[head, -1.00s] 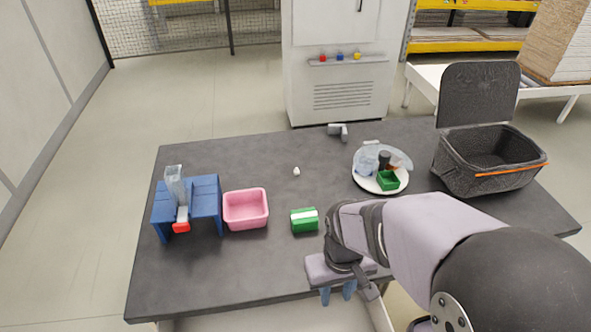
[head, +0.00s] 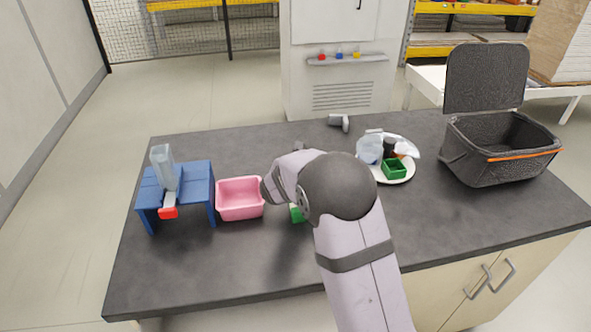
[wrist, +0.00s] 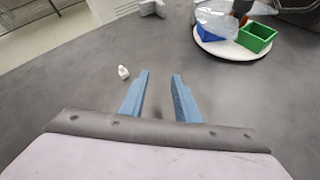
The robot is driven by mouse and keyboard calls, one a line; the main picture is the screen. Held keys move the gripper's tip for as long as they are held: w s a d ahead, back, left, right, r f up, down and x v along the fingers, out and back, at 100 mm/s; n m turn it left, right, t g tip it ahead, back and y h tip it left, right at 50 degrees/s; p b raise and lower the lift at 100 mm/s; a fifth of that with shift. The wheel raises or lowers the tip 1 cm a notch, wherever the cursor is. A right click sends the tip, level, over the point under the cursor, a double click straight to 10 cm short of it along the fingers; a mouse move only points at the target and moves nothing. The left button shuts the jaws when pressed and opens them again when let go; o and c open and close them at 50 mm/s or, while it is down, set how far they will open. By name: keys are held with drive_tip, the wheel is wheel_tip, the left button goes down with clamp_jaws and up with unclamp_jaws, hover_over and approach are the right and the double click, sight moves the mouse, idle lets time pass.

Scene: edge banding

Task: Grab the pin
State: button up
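A small white piece (wrist: 123,72), which looks like the pin, stands on the dark table in the wrist view, with a narrower top. In the head view it is hidden behind my arm. My gripper (wrist: 160,75) shows two blue fingers, apart with nothing between them. The white piece is just left of the left fingertip and not between the fingers. I cannot tell how high the fingers are above the table. In the head view my gripper is hidden behind my arm.
A white plate (head: 404,178) with a green box (head: 394,169) and other items lies right. A pink bin (head: 240,199) and a blue stand (head: 190,178) with a clear tube are left. A partly hidden green block (head: 297,214), a grey piece (head: 339,122) and a black basket (head: 500,160) also show.

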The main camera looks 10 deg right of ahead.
drive_tip(key=w+a+n, duration=0.1)
drive_tip(key=w+a+n+t, duration=0.1)
drive_tip(key=w+a+n, duration=0.1)
drive_tip(key=w+a+f+n+t+y+b, duration=0.1)
drive_tip(key=w, duration=0.1)
drive_tip(key=shift+a+f+n, duration=0.1)
drive_tip(key=shift+a+n, duration=0.2)
drive_tip(key=shift+n, duration=0.1)
drive_tip(key=shift+a+p+x, duration=0.2)
drive_tip(key=shift+p+x, duration=1.15)
drive_tip(key=shift+x, duration=2.35)
drive_tip(key=shift+w, duration=0.1)
clamp_jaws()
